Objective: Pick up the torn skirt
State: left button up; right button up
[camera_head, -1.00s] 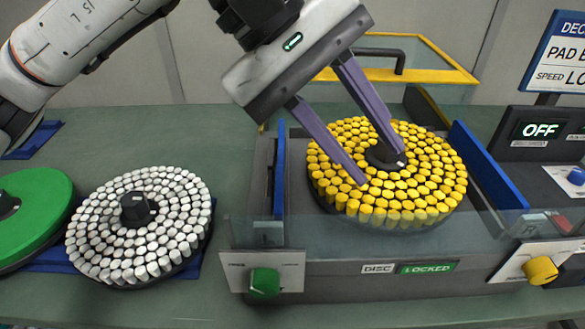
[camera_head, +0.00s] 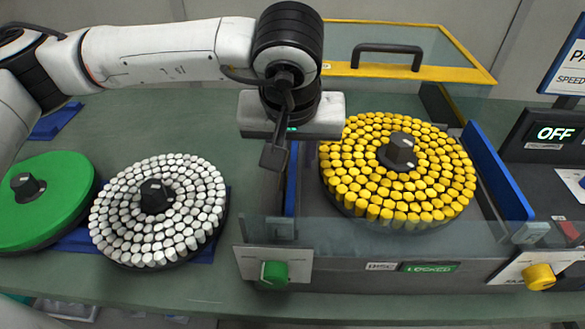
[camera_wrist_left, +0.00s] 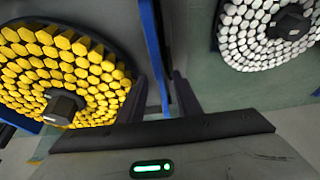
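I make out nothing that is clearly a torn skirt. My left gripper (camera_head: 274,156) hangs above the left side of the grey machine (camera_head: 340,278), left of the yellow-pegged disc (camera_head: 455,185). In the left wrist view, its two dark fingers (camera_wrist_left: 163,80) stand a little apart, with a blue strip behind the gap and nothing held. The yellow disc, with a black centre knob (camera_head: 400,148), sits in the machine. A white-pegged disc (camera_head: 190,215) and a plain green disc (camera_head: 65,190) lie to the left. My right gripper is not in view.
Blue side walls (camera_head: 497,172) flank the yellow disc, and a clear front panel (camera_head: 400,235) stands before it. A yellow-framed lid (camera_head: 470,65) is behind. A green knob (camera_head: 274,273) and a yellow knob (camera_head: 539,277) are on the front. Bare green bench (camera_head: 190,115) lies behind the white disc.

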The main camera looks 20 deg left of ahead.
pick_arm(q)
jog(key=shift+x, duration=1.3)
grip_shut()
jog(key=shift+r, duration=0.15)
